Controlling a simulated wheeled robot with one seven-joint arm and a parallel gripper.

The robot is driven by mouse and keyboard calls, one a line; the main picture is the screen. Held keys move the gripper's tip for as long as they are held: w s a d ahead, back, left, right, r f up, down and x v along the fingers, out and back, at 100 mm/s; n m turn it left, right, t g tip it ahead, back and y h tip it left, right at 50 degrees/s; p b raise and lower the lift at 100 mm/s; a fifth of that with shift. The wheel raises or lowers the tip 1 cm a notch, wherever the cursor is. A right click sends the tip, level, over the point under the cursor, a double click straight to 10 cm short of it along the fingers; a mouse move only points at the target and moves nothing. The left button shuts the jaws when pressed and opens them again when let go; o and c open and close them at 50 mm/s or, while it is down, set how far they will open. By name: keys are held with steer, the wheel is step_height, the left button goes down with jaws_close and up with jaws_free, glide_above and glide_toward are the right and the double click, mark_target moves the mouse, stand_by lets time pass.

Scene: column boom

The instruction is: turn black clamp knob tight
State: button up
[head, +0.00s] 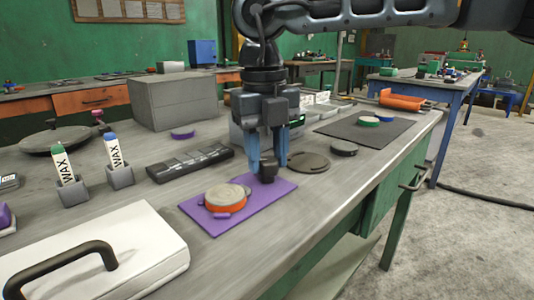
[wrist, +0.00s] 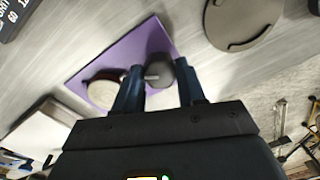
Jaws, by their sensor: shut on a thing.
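A purple plate (head: 211,224) lies on the grey workbench. A round part with a beige top and an orange side (head: 225,197) sits on its left part. The black clamp knob (head: 268,174) is at the plate's right far end. My gripper (head: 268,160) points down there, with its blue fingers either side of the knob, shut on it. In the wrist view the dark round knob (wrist: 159,68) shows between the fingertips (wrist: 158,85), with a pale mark on it. The fingers partly hide the knob, and its underside is hidden.
A dark flat disc (head: 310,163) and a small grey puck (head: 344,148) lie right of the gripper. A black bar (head: 190,162) lies to the left. Two wax tubes (head: 64,167) stand in holders. A white case (head: 115,245) fills the near left.

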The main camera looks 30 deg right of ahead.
mark_target(266, 161)
steer(key=o, duration=1.1)
steer(key=shift+c, duration=0.2)
step_height(266, 161, up, 8)
steer(key=shift+a+f+p, duration=0.1)
steer(key=shift+a+p, duration=0.05)
steer(key=shift+p, duration=0.65)
steer(key=shift+s, duration=0.1)
